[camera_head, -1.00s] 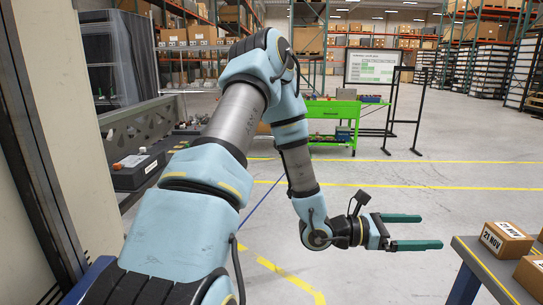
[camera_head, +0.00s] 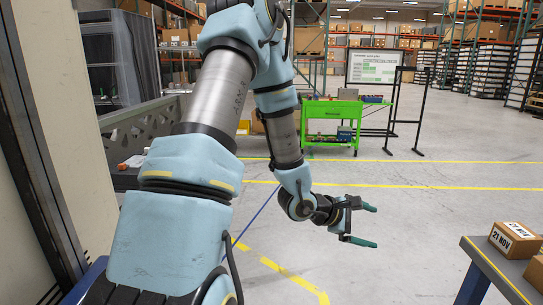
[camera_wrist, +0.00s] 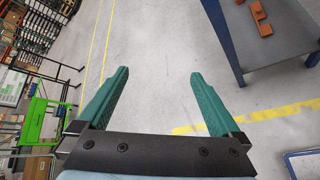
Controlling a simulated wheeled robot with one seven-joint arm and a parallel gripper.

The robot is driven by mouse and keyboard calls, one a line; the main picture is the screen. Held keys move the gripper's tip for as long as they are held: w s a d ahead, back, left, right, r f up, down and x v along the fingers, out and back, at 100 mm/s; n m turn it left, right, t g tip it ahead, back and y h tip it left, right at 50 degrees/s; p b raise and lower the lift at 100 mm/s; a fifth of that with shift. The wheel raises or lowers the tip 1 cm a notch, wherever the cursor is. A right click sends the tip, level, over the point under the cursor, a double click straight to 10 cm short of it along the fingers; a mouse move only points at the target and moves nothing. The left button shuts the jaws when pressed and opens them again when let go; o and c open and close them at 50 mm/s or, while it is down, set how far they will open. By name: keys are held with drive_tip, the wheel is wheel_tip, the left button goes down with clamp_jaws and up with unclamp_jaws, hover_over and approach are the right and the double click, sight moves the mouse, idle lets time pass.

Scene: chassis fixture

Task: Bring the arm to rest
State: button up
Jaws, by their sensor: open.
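My arm crosses the head view, with my gripper (camera_head: 369,225) extended to the right over open floor. Its two green fingers are apart, with nothing between them. In the wrist view my gripper (camera_wrist: 160,95) also shows open and empty, with bare grey floor behind the fingers. The gripper is left of the table (camera_head: 478,252) and apart from it.
A box marked 21 NOV (camera_head: 514,239) sits on the table at right. A green cart (camera_head: 331,137) and a whiteboard (camera_head: 373,67) stand behind. A grey chassis fixture (camera_head: 150,125) is at left, partly hidden by my arm. Floor around the gripper is clear.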

drive_tip(key=w+a+r+m+t+y, duration=0.1)
drive_tip(key=w+a+m+y, duration=0.2)
drive_tip(key=a, duration=0.7)
drive_tip(key=w+a+m+t+y, duration=0.1)
drive_tip(key=a+m+y, duration=0.4)
drive_tip(key=a, duration=0.5)
drive_tip(key=s+a+r+m+g+y, duration=0.3)
drive_tip(key=s+a+r+m, duration=0.1)
drive_tip(key=s+a, duration=0.6)
drive_tip(key=shift+s+a+r+g+y, duration=0.3)
drive_tip(key=shift+s+a+r+g, duration=0.1)
drive_tip(key=shift+a+r, duration=0.1)
